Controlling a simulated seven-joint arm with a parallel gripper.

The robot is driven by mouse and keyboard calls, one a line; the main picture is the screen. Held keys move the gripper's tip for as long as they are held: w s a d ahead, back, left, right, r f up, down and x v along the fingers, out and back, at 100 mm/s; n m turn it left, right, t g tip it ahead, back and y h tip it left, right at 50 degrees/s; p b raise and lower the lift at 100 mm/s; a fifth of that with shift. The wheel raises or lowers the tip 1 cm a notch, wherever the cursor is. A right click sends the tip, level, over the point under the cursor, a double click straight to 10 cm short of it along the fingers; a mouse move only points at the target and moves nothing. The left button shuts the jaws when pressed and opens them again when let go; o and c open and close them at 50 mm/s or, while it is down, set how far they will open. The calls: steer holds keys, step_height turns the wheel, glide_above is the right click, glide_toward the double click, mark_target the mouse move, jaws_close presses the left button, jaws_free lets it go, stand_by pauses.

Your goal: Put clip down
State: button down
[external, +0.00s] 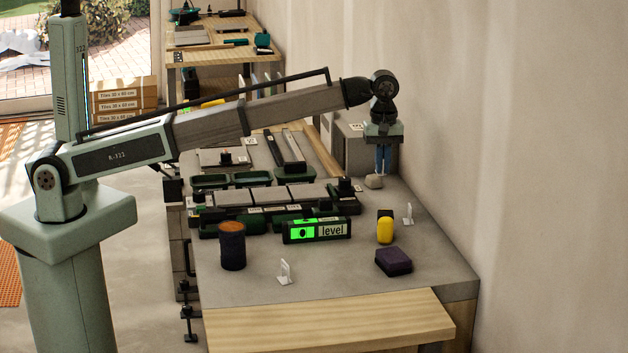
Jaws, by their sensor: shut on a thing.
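My gripper (383,170) points straight down over the far right part of the grey bench, near the wall. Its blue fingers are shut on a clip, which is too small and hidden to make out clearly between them. A small beige block (374,182) shows right at the fingertips; I cannot tell whether they touch it. One white clip (408,214) stands upright on the bench to the right of the gripper. Another white clip (285,271) stands near the front. A row of grey tiles (271,195) lies left of the gripper.
A green-lit level display (318,231), a dark cylinder with a brown top (232,246), a yellow object (385,230) and a dark purple block (393,262) stand on the bench (345,280). Green trays (251,179) lie behind the tiles. The wall closes the right side.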

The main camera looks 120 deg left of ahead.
steer(key=shift+w+d+r, duration=0.1)
steer(key=shift+r, duration=0.6)
steer(key=w+d+m, duration=0.2)
steer(key=w+d, duration=0.5)
steer(key=d, duration=0.6)
steer(key=n, duration=0.3)
glide_above(298, 264)
steer(key=shift+f, duration=4.85)
steer(key=shift+f, duration=0.1)
